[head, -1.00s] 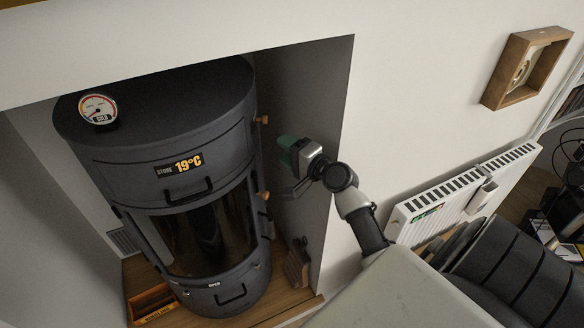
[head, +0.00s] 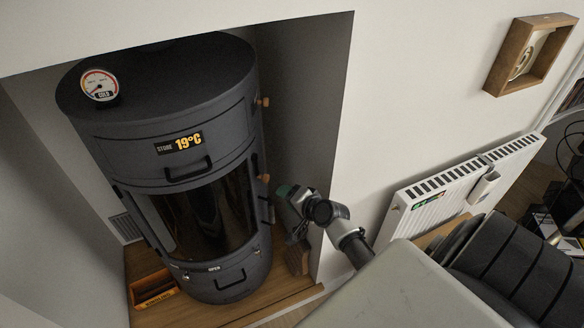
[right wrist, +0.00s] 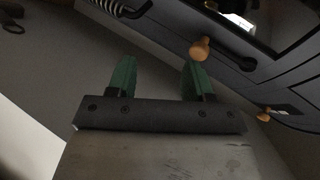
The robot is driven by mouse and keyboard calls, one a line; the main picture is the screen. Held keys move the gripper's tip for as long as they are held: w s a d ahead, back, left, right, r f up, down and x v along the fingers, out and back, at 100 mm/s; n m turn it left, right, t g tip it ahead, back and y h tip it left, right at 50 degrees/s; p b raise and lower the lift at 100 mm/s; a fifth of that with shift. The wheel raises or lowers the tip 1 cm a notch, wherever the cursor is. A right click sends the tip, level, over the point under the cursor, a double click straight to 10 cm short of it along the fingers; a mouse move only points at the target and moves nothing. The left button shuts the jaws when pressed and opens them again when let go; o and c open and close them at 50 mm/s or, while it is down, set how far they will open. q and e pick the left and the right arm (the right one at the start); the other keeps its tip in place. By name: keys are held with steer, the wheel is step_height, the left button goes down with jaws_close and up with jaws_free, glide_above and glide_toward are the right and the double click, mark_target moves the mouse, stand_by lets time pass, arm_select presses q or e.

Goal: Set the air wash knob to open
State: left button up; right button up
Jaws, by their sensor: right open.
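A dark round stove (head: 170,125) stands in an alcove. On its right side are an upper wooden knob (head: 264,101) and a lower wooden knob (head: 264,178). Small white lettering that seems to read "OPEN" (head: 214,268) is low on its front. My right gripper (head: 284,191) is just right of the lower knob in the head view. In the right wrist view its green fingers (right wrist: 158,75) are apart and empty. One wooden knob (right wrist: 199,48) appears close beyond the right finger, another (right wrist: 264,115) farther right. I cannot tell which is the air wash knob. My left gripper is out of view.
The alcove wall (head: 310,85) is close on the gripper's right. A white radiator (head: 460,180) and a wooden wall frame (head: 528,55) are farther right. A kindling box (head: 153,290) stands at the stove's lower left. A dial gauge (head: 100,85) is on the stove top.

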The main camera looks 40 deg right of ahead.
steer(key=s+a+f+n+g, duration=0.1)
steer(key=s+f, duration=0.2)
steer(key=f, duration=0.3)
steer(key=shift+a+f+b, duration=0.2)
steer(key=shift+a+b, duration=0.1)
